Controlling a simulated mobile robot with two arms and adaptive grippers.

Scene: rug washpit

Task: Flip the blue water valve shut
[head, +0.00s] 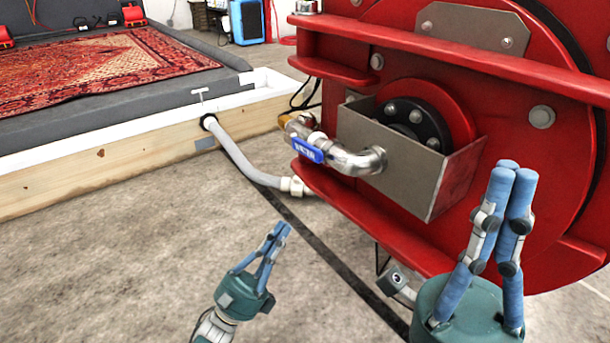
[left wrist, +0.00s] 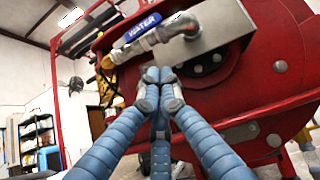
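The blue valve handle (head: 308,150) sits on a metal pipe fitting at the front of the red machine, lying roughly along the pipe. It also shows in the left wrist view (left wrist: 143,27), lettered "WATER". My left gripper (head: 279,231) is below and a little left of the handle, apart from it. Its blue fingers are closed together at the tips with nothing between them, as the left wrist view also shows (left wrist: 158,74). My right gripper (head: 516,168) is in front of the machine, right of the metal box. Its fingertips are together and hold nothing visible.
The red machine (head: 450,65) fills the right side, with a metal box (head: 385,145) beside the valve. A pale hose (head: 240,160) runs from the wood-framed pit (head: 100,165) to a fitting under the valve. A patterned rug (head: 110,65) lies left.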

